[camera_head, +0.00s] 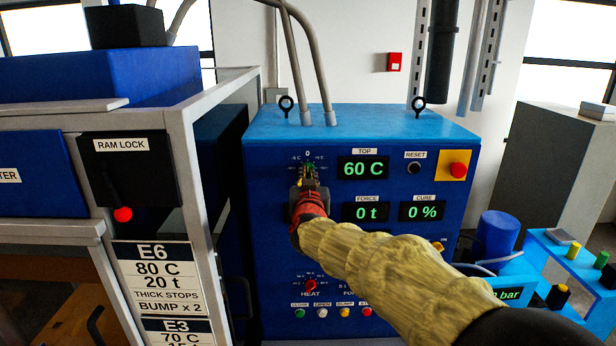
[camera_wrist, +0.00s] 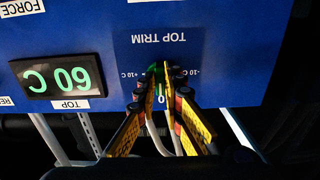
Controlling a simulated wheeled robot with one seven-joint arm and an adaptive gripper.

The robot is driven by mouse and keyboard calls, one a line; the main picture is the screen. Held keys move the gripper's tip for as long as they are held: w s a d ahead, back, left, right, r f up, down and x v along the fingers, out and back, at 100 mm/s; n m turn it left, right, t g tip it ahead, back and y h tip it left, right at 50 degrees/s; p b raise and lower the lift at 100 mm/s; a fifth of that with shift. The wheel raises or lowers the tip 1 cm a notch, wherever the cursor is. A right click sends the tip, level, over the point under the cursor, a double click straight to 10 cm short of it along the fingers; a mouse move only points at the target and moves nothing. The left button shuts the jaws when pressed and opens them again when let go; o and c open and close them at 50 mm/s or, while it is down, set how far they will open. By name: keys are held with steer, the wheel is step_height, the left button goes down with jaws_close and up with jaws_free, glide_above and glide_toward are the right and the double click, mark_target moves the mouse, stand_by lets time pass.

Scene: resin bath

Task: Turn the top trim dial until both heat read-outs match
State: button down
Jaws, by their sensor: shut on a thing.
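The blue control panel (camera_head: 275,240) stands ahead, with the top trim dial (camera_wrist: 155,76) on its upper left. The dial is green, with marks 0, +10 C and -10 C around it; the wrist view shows it upside down. My gripper (camera_head: 309,172) reaches the panel there, and in the wrist view its yellow-padded fingers (camera_wrist: 162,82) are closed on the dial. The fingers partly hide the dial, so its exact setting is hard to tell. The TOP read-out (camera_head: 362,168) shows 60 C, also in the wrist view (camera_wrist: 58,80). No second heat read-out is visible.
Below are force (camera_head: 368,212) and cure (camera_head: 422,211) read-outs, showing 0 t and 0 %. A red-pointered heat dial (camera_head: 311,286) and several buttons sit lower. My arm covers the panel's lower middle. The RAM LOCK box (camera_head: 130,168) and E6 card (camera_head: 155,280) are left.

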stand_by(0.4)
steer(key=m+b, duration=0.3)
steer(key=shift+f+m, duration=0.15)
steer(key=shift+m, duration=0.15)
steer(key=m+b, duration=0.4)
steer(key=m, duration=0.1)
steer(key=shift+a, duration=0.1)
steer(key=m+b, duration=0.2)
steer(key=m, duration=0.3)
steer(key=shift+b, duration=0.35)
steer(key=shift+m+b, duration=1.1)
steer(key=shift+m, duration=1)
steer(key=c, duration=1.9)
jaws_free()
steer(key=shift+r, duration=0.2)
